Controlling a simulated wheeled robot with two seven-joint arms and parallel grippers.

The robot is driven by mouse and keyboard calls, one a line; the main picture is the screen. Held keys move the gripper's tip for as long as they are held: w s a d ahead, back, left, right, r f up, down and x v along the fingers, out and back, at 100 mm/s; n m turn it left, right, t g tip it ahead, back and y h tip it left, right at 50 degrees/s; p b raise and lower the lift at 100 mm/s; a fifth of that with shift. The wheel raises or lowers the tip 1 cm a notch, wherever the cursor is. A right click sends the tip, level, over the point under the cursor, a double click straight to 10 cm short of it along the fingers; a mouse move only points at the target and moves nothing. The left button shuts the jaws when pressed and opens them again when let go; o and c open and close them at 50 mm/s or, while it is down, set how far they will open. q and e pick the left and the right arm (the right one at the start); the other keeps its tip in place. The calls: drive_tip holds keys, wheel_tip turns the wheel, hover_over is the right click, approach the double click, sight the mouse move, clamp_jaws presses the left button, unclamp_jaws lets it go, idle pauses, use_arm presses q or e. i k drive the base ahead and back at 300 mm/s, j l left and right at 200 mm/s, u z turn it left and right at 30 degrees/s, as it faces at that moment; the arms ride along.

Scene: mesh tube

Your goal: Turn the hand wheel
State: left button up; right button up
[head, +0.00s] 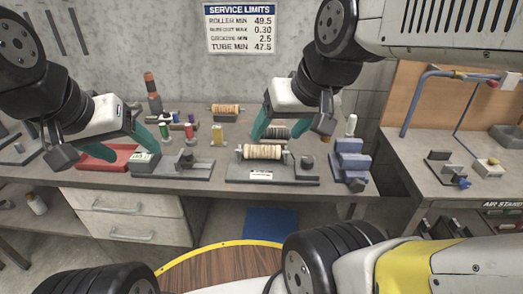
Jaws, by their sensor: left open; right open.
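No hand wheel can be told for certain in the head view. A dark grey fixture (235,172) on the bench holds a pale ribbed roller (262,152) lying across it. A small dark round knob (307,161) sits at its right end; I cannot tell whether it is the wheel. My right gripper (275,138) is open, with teal fingers pointing down just above and behind the roller; contact is unclear.
A blue block device (350,163) stands to the right. A second bench (425,165) with a blue pipe frame (411,100) is further right. A limits sign (241,28) hangs on the wall.

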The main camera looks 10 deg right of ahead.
sight(307, 162)
drive_tip(key=i+z, duration=0.2)
drive_tip(key=z, duration=1.45)
